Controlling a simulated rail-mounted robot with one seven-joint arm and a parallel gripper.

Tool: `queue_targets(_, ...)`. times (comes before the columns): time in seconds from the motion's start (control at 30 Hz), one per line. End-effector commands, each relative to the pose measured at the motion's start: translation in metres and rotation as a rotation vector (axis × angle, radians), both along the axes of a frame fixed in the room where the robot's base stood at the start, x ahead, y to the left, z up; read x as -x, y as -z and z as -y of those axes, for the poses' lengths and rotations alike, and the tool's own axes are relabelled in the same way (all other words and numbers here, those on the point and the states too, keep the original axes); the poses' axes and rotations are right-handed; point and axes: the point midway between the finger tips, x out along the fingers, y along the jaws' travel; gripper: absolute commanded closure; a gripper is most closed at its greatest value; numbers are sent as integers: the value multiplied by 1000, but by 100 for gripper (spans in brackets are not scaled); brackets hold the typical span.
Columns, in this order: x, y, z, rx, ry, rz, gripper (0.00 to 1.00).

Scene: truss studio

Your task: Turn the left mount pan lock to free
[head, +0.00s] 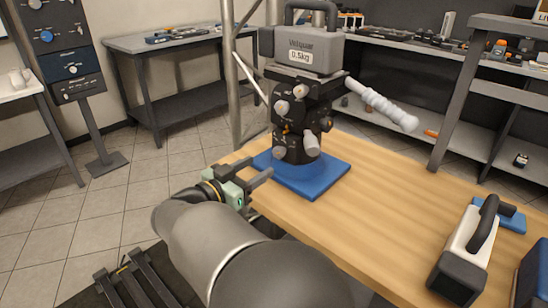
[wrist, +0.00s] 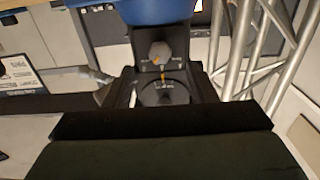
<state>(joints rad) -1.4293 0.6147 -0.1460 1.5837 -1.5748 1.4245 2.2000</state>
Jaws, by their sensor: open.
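The mount (head: 297,115) is a dark pan head on a blue base plate (head: 325,183) at the table's left end, carrying a grey block (head: 303,50) labelled "Velquar 0.5kg". Several grey knobs stick out of it. A low knob (head: 280,152) faces my gripper. The wrist view shows a grey knob (wrist: 160,52) with a yellow mark, between the blue plate and a dark dial; its labels are too small to read. I cannot tell for sure which knob is the pan lock. My gripper (head: 260,167) is open and empty, left of the mount and apart from it.
A pan bar with a white grip (head: 380,105) reaches out right from the mount. A white and black block (head: 468,245) stands at the table's right. A truss post (head: 232,75) rises behind the mount. The wooden table's middle (head: 375,215) is clear.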

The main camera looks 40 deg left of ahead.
Motion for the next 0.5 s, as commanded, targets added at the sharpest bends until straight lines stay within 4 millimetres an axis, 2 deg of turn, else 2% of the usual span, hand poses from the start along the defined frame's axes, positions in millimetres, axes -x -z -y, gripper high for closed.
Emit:
queue_targets(0.03, -12, 0, 2, 0, 4, 0, 49)
queue_targets(0.2, -43, 0, 7, 2, 3, 0, 49)
queue_targets(0.33, -59, 0, 9, 1, 2, -1, 49)
queue_targets(0.5, -68, 0, 10, 1, 0, -1, 49)
